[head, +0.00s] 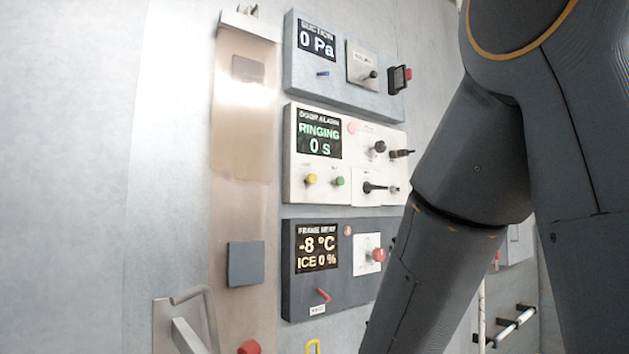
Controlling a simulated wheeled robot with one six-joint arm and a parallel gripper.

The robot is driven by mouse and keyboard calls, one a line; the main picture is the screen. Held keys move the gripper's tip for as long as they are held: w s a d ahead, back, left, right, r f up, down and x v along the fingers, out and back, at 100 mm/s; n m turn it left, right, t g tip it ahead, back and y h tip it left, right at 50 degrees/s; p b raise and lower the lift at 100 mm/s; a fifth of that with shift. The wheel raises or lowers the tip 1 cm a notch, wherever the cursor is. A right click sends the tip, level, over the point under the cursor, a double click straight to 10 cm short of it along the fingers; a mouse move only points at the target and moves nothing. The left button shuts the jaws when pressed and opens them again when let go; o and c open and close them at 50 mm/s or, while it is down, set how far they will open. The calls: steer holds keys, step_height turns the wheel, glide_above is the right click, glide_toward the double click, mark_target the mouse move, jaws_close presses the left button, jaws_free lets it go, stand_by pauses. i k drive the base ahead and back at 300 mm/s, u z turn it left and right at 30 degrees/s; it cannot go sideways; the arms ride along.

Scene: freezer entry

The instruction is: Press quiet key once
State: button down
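The white door alarm panel (350,195) is mounted in the middle of the wall. Its display (320,134) reads "RINGING 0 S". Below the display are a yellow button (310,179) and a green button (339,181), with labels too small to read. To their right are a black knob (378,147) and a black lever (376,188). I cannot tell which control is the quiet key. My arm crosses the right side, and my gripper is out of view below the picture.
A suction panel (325,84) reading "0 Pa" is above. A dark frame heat panel (300,286) reading "-8 °C, ICE 0 %" is below. A metal strip (226,205) and a bent handle (208,310) are at left. My arm hides the lower right panel edge.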

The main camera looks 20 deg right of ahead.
mark_target(312, 178)
steer(key=z, duration=1.65)
steer(key=k, duration=2)
steer(key=u, duration=1.1)
steer(key=i, duration=0.55)
steer(key=u, duration=0.05)
